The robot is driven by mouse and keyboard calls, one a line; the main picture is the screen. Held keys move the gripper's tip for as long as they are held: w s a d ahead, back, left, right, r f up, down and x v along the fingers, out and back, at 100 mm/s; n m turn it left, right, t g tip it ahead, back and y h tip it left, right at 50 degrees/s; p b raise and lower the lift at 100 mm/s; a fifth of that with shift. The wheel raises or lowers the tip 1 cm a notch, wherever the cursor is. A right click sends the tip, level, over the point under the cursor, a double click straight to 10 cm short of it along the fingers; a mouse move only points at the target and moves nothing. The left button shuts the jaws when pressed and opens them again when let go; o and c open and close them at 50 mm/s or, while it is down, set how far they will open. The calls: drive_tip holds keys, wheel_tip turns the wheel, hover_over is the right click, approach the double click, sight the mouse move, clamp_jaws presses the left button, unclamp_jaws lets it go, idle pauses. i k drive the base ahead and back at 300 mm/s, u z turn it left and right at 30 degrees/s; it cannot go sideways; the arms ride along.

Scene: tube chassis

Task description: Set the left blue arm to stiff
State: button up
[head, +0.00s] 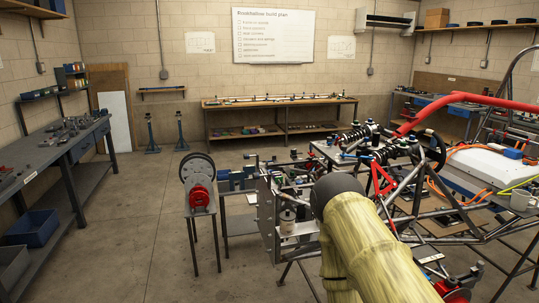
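The tube chassis (410,190) stands at the right, with red and bare metal tubes. Small blue parts (347,156) show at its front end, near the dark coil springs (357,136). They are too small for me to tell which is the left blue arm or how it is set. My own arm, in a yellowish sleeve with a dark rounded joint, reaches up from the bottom and covers part of the chassis. My gripper is not visible in the head view.
A metal plate bracket (268,215) stands just left of my arm. A stand with a dark wheel and red hub (199,197) is left of that. A workbench (62,150) lines the left wall; another (280,105) stands at the back. The floor (150,225) between is clear.

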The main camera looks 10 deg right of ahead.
sight(358, 153)
drive_tip(key=z, duration=0.7)
drive_tip(key=i, duration=0.95)
drive_tip(key=u, duration=0.2)
